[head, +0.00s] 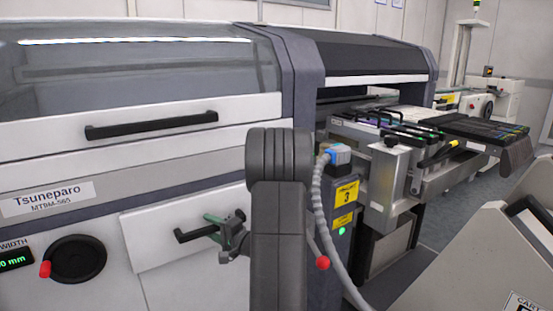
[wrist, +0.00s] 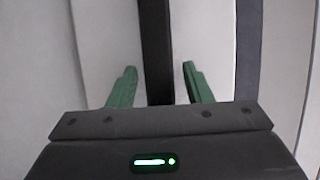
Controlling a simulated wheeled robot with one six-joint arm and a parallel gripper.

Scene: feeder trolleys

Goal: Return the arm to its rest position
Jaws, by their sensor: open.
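My gripper (head: 215,229) is at the lower panel of the big machine, right by the black bar handle (head: 188,236) on its white drawer front (head: 160,262). In the wrist view, the two green fingers of my gripper (wrist: 159,75) stand wide apart. A dark bar (wrist: 155,45), seemingly this handle, runs between them with gaps on both sides. My arm rises in front of the machine in the head view and hides part of the panel.
A longer black handle (head: 150,125) is on the cover above. A blue connector (head: 341,154) with a grey hose and a yellow label 3 (head: 346,193) are right of my arm. A feeder bank (head: 440,135) and a grey cart (head: 470,265) stand at right.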

